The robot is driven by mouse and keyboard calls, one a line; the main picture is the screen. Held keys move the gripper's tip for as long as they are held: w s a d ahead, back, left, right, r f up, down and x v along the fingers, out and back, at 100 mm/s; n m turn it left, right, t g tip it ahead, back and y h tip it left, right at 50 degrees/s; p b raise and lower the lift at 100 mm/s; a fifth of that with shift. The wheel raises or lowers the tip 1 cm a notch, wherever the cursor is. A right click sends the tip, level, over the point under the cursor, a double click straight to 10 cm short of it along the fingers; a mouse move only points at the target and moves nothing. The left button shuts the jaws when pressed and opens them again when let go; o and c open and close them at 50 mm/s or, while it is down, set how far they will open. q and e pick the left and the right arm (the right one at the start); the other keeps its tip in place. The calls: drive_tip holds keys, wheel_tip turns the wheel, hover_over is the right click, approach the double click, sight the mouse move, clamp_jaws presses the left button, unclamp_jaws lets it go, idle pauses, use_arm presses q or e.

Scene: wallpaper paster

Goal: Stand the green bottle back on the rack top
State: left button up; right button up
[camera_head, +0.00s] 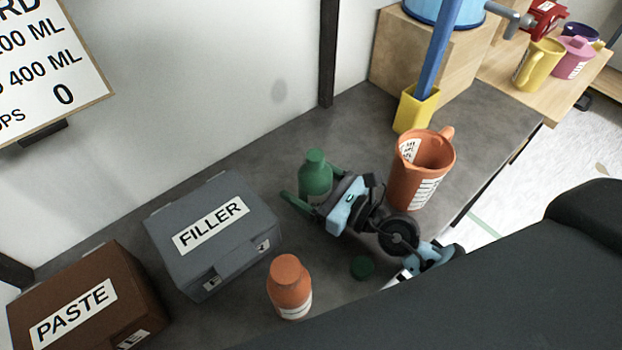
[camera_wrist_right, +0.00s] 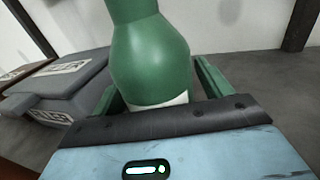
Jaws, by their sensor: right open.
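The green bottle (camera_head: 316,174) stands upright on the dark grey worktop (camera_head: 290,115), with its neck up. My right gripper (camera_head: 310,184) is open, with its green fingers on either side of the bottle. In the right wrist view the bottle (camera_wrist_right: 150,60) fills the space between the fingers, and a white band shows low on it. Whether either finger touches it I cannot tell. The bottle's lower part is hidden behind the gripper. I cannot make out a separate rack in these views. My left gripper is not in view.
An orange jug (camera_head: 408,182) stands close right of my right gripper. The grey FILLER box (camera_head: 205,265) and brown PASTE box (camera_head: 110,275) stand left. A yellow holder (camera_head: 414,112) stands behind the jug.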

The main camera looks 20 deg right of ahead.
drive_tip(key=shift+r, duration=0.2)
drive_tip(key=b+v, duration=0.1)
drive_tip(key=v, duration=0.2)
drive_tip(key=b+v, duration=0.1)
drive_tip(key=v, duration=0.3)
drive_tip(key=b+v, duration=0.1)
drive_tip(key=v, duration=0.3)
drive_tip(key=shift+f, duration=0.25)
drive_tip(key=shift+s+d+r+b, duration=0.25)
drive_tip(key=shift+s+d+b, duration=0.05)
drive_tip(key=shift+s+b, duration=0.15)
